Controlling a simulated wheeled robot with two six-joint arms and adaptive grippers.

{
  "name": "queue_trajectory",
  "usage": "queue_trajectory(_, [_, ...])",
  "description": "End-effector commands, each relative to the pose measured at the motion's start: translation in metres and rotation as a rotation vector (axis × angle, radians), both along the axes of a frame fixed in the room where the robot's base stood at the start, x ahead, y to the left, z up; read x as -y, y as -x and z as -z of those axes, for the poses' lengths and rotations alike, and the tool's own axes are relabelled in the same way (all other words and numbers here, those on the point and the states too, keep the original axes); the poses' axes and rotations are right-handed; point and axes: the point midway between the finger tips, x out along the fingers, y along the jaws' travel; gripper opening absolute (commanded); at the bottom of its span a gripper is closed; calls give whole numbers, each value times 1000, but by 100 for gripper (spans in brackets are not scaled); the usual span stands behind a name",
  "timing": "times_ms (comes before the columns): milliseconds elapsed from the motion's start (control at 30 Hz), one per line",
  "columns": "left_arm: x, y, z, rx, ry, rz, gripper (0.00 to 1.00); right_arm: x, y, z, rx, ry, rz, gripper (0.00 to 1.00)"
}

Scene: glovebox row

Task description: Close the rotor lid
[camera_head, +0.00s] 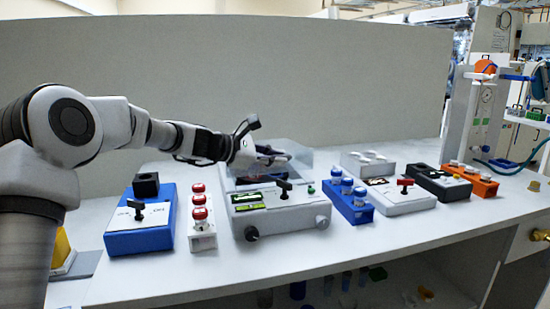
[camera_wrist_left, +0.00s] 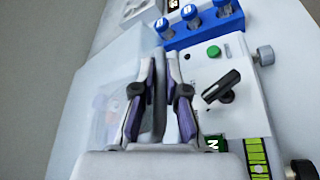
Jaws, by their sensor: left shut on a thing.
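The rotor device (camera_head: 300,218) is a light grey box with a black switch handle, a green button and green displays on its front panel. Its clear rotor lid (camera_head: 302,152) stands raised at the back of the box. In the left wrist view the lid (camera_wrist_left: 98,95) is a see-through panel left of the fingers. My left gripper (camera_head: 280,158) is over the device at the lid. In the left wrist view its fingers (camera_wrist_left: 162,95) are closed around a thin grey edge, which looks like part of the lid. The rotor inside is mostly hidden. My right gripper is not in view.
A blue switch box (camera_head: 140,225) and a white rack with red-capped vials (camera_head: 201,222) stand left of the device. A blue rack with blue-capped vials (camera_head: 348,202) and a white box with a red handle (camera_head: 402,197) stand right. A tall partition (camera_head: 250,75) is behind.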

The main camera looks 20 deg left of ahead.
Motion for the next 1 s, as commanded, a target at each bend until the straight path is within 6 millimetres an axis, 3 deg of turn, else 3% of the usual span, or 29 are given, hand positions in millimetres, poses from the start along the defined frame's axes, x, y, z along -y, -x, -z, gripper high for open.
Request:
queue_trajectory(433, [0,0,3,-1,0,-1,0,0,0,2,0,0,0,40])
queue_trajectory(467, [0,0,3,-1,0,-1,22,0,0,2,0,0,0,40])
queue_trajectory(500, [0,0,3,-1,0,-1,37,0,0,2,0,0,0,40])
queue_trajectory(867, [-2,2,1,0,1,-1,37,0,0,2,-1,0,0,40])
queue_trajectory(1000, [-13,15,-6,2,3,-3,37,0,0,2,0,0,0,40])
